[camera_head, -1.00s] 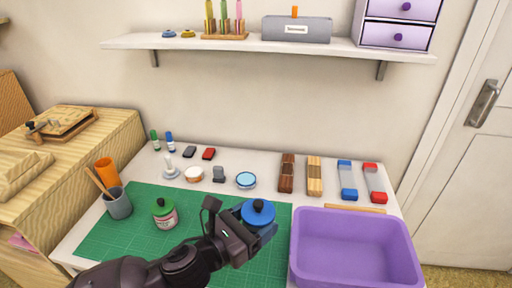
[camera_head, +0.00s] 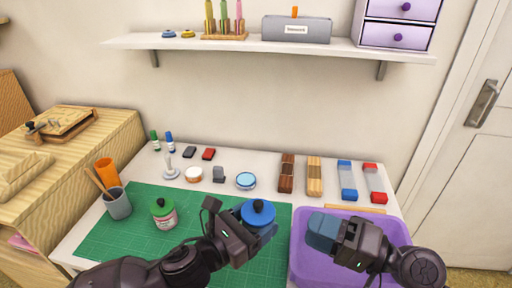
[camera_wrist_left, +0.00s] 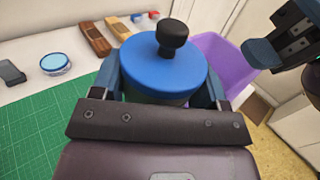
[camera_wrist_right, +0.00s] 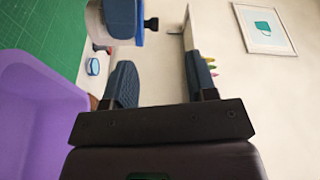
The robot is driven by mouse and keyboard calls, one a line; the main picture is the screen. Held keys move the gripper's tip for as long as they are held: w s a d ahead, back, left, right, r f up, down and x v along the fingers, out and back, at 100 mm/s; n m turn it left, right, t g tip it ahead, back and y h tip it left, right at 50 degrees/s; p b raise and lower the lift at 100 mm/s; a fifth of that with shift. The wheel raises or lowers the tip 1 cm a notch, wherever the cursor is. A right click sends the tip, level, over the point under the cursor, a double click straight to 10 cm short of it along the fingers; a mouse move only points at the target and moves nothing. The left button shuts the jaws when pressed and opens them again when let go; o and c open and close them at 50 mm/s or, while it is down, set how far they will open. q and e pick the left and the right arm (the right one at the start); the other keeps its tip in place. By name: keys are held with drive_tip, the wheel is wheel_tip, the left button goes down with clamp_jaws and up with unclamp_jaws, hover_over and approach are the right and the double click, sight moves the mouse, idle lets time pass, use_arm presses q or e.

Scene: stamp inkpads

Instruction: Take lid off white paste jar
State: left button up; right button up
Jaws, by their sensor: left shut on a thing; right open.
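The jar's blue lid (camera_head: 257,212) with its black knob shows at the front middle in the head view, and large in the left wrist view (camera_wrist_left: 150,70). My left gripper (camera_head: 252,232) is shut around the jar below the lid, and the lid sits on top. A pale part of the jar body (camera_wrist_right: 95,22) shows in the right wrist view; the rest is mostly hidden by fingers. My right gripper (camera_head: 322,232) is open and empty, over the purple bin and to the right of the jar, apart from it.
The purple bin (camera_head: 402,232) stands at the front right. A green-lidded jar (camera_head: 164,214) and a grey cup (camera_head: 117,204) stand on the left of the green cutting mat (camera_head: 110,237). Inkpads, stamps and blocks line the table's back, including a light-blue round pad (camera_head: 246,180).

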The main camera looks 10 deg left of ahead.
drive_tip(key=a+r+n+g+h, duration=0.45)
drive_tip(key=a+n+g, duration=0.4)
drive_tip(key=a, duration=0.35)
drive_tip(key=n+t+h, duration=0.3)
drive_tip(key=h, duration=1)
approach(256, 203)
drive_tip(key=shift+g, duration=0.25)
drive_tip(key=shift+w+f, duration=0.15)
drive_tip(key=shift+f, duration=2.15)
drive_tip(key=shift+w+f, duration=0.1)
drive_tip(key=shift+f, duration=2.2)
clamp_jaws()
drive_tip(key=shift+r, duration=0.4)
drive_tip(key=shift+r, duration=0.65)
